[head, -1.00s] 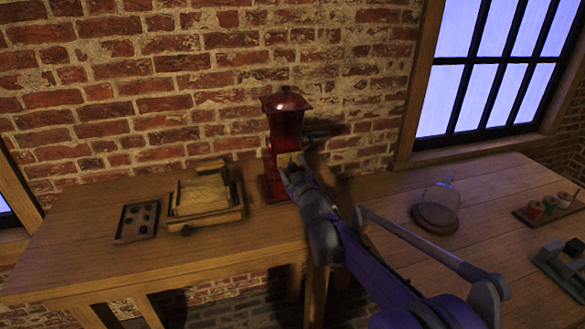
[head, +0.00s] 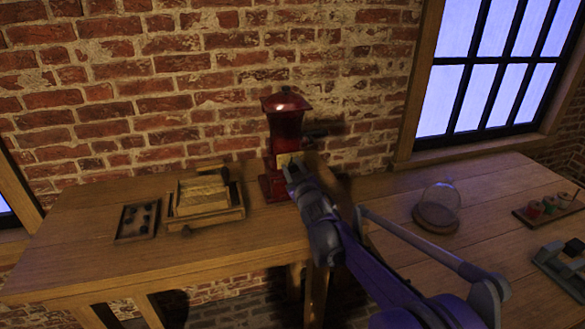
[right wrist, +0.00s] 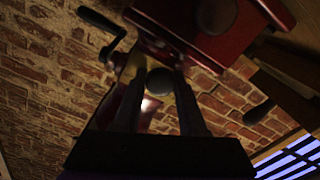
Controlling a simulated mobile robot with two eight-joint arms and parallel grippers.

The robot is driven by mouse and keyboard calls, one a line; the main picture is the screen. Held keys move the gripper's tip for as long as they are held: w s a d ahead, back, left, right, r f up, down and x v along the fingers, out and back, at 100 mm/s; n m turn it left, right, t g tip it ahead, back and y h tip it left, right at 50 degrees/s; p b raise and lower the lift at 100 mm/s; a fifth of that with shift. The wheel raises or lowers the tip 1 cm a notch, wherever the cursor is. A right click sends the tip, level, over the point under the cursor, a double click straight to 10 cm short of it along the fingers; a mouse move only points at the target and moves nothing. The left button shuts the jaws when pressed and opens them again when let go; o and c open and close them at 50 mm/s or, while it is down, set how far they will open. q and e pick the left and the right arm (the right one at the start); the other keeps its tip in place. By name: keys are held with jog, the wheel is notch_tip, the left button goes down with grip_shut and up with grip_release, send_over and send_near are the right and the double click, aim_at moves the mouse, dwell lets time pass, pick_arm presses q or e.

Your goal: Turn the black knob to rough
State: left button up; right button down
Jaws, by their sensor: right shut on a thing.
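The red grinder (head: 283,125) stands on the wooden bench against the brick wall, with a brass-coloured plate (head: 284,159) on its front. My right gripper (head: 291,166) is at this plate, its fingers shut on the black knob. In the right wrist view the round black knob (right wrist: 160,81) sits between the two fingers of the right gripper (right wrist: 160,92). The knob is hidden by the gripper in the head view, and any marks around it are too dark to read. My left gripper is not in view.
A crank handle (right wrist: 103,28) sticks out from the grinder's side. Left of the grinder are a wooden box (head: 205,212) and a small tray (head: 127,233) with dark pieces. On the right table stand a glass dome (head: 441,197) and a spool rack (head: 550,212).

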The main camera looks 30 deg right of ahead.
jog(key=m, duration=0.6)
jog(key=shift+d, duration=0.1)
jog(key=m, duration=0.4)
jog(key=shift+m, duration=0.7)
jog(key=c, duration=0.5)
grip_release()
jog(key=shift+s, duration=0.15)
jog(key=v, duration=1)
jog(key=shift+s, duration=0.35)
